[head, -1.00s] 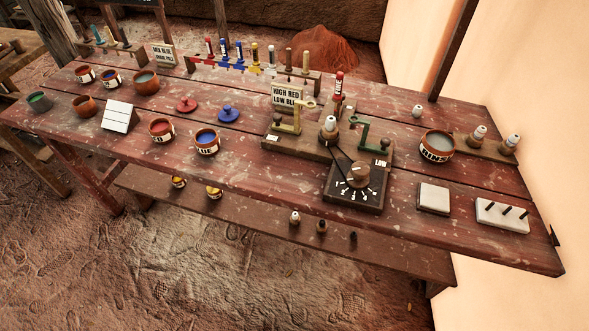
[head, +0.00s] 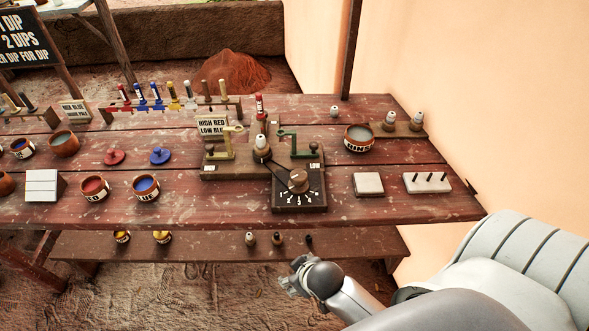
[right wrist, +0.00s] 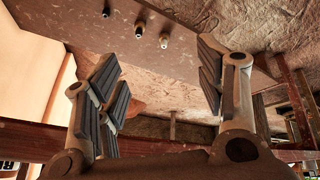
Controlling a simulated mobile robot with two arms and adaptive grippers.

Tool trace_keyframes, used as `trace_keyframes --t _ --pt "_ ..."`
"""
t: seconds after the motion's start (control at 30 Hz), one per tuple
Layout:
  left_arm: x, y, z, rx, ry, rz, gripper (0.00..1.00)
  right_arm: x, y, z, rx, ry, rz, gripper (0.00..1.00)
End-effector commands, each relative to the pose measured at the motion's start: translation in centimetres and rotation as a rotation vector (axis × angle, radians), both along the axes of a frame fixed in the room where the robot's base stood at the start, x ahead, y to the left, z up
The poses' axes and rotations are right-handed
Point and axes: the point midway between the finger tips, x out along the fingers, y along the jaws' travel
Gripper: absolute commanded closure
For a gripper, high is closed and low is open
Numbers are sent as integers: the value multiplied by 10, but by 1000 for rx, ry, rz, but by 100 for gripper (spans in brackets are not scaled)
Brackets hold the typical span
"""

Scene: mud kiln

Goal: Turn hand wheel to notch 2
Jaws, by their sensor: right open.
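The hand wheel (head: 298,181), a brown round knob, sits on a dark dial plate (head: 299,200) with white marks and numbers along its front. A thin dark pointer runs from the knob toward the upper left; which notch it marks is too small to tell. My right gripper (head: 296,282) is low in the head view, in front of the table edge and below the dial, apart from the wheel. In the right wrist view my right gripper (right wrist: 155,75) is open and empty, its fingers spread wide. My left gripper is not in view.
Brass and green brackets (head: 294,140) and a white-topped bottle (head: 262,148) stand behind the dial. A rinse bowl (head: 359,139), a pale square block (head: 368,184) and a pegged block (head: 427,183) are to its right. Red (head: 95,188) and blue (head: 146,187) pots are left. A lower shelf (head: 200,247) holds small bottles.

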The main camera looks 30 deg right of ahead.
Motion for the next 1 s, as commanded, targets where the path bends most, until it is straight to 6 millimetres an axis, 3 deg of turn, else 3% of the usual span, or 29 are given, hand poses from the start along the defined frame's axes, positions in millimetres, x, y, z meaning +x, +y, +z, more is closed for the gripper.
trace_keyframes --t 0.03,0.13,0.23,0.3,0.4,0.5,0.6,0.73,0.87,1.0 --pt "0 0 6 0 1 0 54 35 -3 54 -25 -137 6 37" --pt "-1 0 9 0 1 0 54 101 -4 145 -73 -444 28 37" --pt "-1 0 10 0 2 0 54 155 11 239 -106 -782 106 37" --pt "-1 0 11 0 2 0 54 177 29 292 -118 -984 189 37" --pt "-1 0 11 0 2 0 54 192 61 355 -127 -1226 343 37" --pt "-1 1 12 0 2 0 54 193 100 400 -134 -1415 543 37" --pt "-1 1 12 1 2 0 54 185 138 424 -144 -1548 779 37" --pt "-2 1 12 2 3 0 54 168 179 425 -165 -1617 1127 37" --pt "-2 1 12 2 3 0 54 155 201 397 -202 -1555 1493 37" --pt "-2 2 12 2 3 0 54 151 192 347 -264 -1334 1858 37"
